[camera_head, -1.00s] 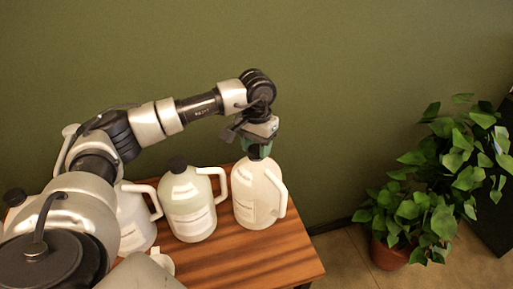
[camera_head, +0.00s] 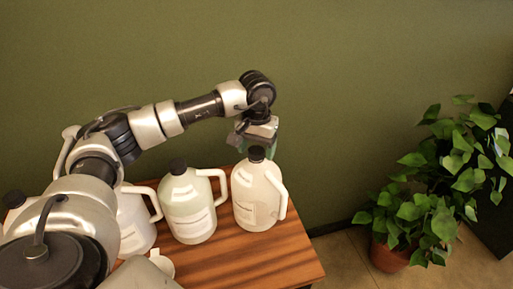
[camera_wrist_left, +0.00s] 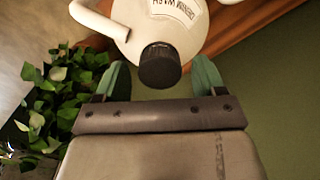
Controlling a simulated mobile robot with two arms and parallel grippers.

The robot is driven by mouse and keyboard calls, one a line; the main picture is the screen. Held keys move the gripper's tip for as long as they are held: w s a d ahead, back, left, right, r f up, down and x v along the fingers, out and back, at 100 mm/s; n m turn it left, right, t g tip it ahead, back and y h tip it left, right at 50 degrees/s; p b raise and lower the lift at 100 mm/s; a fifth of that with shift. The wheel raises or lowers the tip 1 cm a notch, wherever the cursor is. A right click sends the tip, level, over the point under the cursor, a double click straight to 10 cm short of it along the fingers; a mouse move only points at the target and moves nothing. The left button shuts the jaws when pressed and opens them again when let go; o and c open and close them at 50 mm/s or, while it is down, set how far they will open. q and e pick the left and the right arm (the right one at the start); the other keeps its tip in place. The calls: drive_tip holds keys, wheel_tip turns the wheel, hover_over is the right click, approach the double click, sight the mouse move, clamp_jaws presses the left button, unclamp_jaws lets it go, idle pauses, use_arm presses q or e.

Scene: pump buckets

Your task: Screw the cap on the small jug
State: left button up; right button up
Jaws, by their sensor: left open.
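The jug at the right end of the table (camera_head: 258,197) is cream-white with a handle on its right side. A black cap (camera_head: 256,153) sits on its neck; I cannot tell how tight it is. The cap also shows in the left wrist view (camera_wrist_left: 160,65), with the jug's labelled shoulder (camera_wrist_left: 178,25) above it. My left gripper (camera_head: 262,146) is over and just behind the cap. Its green fingers (camera_wrist_left: 163,82) are open, one on either side of the cap, with gaps between. My right gripper is not in view.
A second jug (camera_head: 188,205) with a black cap stands close on the left. A third jug (camera_head: 136,220) is partly hidden behind my arm. The wooden table (camera_head: 270,262) is bare at the front right. A potted plant (camera_head: 425,190) stands on the floor at the right.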

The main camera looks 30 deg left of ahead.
use_arm(q)
drive_tip(key=n, duration=1.2)
drive_tip(key=shift+n, duration=0.4)
drive_tip(key=shift+c, duration=0.2)
drive_tip(key=c, duration=1)
